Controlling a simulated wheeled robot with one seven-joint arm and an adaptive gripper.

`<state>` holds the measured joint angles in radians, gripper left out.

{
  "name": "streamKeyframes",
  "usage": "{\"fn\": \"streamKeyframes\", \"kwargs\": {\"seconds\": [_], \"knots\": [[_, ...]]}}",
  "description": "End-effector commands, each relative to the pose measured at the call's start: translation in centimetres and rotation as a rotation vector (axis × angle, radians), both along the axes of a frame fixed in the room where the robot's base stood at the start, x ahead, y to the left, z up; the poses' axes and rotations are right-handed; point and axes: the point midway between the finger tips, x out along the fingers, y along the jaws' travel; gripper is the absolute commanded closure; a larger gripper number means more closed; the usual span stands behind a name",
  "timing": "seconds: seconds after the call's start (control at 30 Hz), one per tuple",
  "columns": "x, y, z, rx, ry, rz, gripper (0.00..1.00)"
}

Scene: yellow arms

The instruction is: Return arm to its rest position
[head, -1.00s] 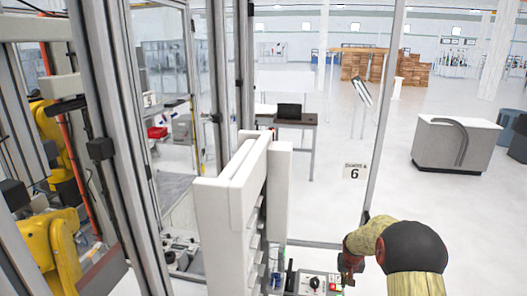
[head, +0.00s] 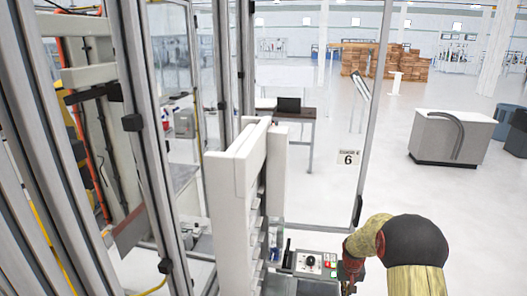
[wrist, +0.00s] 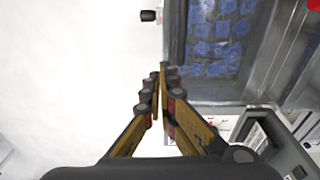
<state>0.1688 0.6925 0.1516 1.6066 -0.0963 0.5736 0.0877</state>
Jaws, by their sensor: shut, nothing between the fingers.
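My arm (head: 415,245), with a dark round joint and a tan sleeve, reaches in from the lower right of the head view. My gripper (head: 348,277) is at its end, low in that view, just right of a control panel (head: 312,263) with a black knob. In the wrist view my gripper (wrist: 160,72) has its yellow and black fingers together, with nothing held. A grey bin (wrist: 177,45) with blue pieces inside lies beyond the fingertips in that view.
A white slatted unit (head: 225,190) stands left of the panel. Metal posts (head: 140,120) frame a cell at left. A glass panel edge (head: 375,100) with a "6" sign (head: 348,157) stands behind my gripper. Open floor lies right, before a grey counter (head: 455,135).

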Motion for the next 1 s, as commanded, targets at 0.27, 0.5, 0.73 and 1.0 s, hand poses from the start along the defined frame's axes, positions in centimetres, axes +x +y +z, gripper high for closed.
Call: {"fn": "streamKeyframes", "kwargs": {"seconds": [0.27, 0.5, 0.73, 1.0], "knots": [[-6.2, 1.6, 2.8, 0.02, 0.084, 0.01, 1.0], [-11.7, 3.5, 7.1, 0.03, 0.109, 0.031, 1.0], [-18.5, 6.0, 11.8, 0.037, 0.094, 0.059, 1.0], [-26.3, 8.5, 15.0, 0.04, 0.033, 0.092, 1.0]]}}
